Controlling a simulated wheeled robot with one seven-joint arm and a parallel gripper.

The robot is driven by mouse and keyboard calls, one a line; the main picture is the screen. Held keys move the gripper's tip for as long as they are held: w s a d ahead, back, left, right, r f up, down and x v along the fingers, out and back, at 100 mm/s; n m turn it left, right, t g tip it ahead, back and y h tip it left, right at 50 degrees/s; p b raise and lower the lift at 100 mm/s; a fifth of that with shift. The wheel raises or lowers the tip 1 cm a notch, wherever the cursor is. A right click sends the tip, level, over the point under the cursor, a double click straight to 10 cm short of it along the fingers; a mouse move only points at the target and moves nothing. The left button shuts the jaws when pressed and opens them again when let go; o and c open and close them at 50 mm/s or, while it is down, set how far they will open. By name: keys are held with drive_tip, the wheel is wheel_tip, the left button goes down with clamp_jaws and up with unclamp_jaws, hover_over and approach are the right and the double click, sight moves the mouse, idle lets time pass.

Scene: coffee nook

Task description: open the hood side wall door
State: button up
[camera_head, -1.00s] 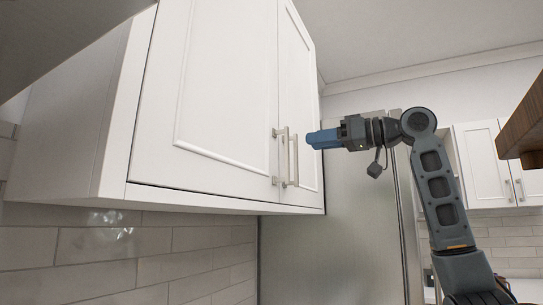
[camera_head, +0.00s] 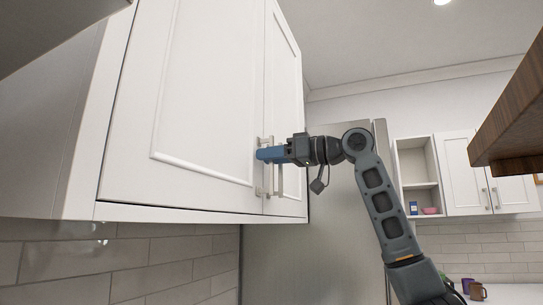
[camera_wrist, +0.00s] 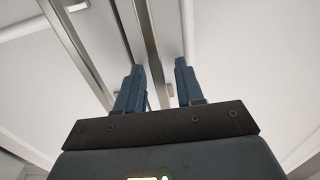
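The white wall cabinet has a wide left door (camera_head: 190,100) and a right door (camera_head: 285,70), both looking shut. Each door has a vertical metal bar handle near the seam; the left handle (camera_head: 260,191) and the right handle (camera_head: 280,182) show below my gripper (camera_head: 258,154). My gripper's blue fingers lie across the handles in the head view and hide their middle. In the wrist view my gripper (camera_wrist: 157,80) has its fingers apart. Contact cannot be told.
A steel fridge (camera_head: 315,240) stands beyond the cabinet. A wooden shelf edge (camera_head: 510,110) juts in at upper right. Far right are an open shelf (camera_head: 418,165), more white cabinets (camera_head: 470,180) and mugs (camera_head: 478,291) on a counter.

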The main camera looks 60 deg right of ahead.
clamp_jaws()
drive_tip(key=shift+s, duration=0.1)
idle(0.5)
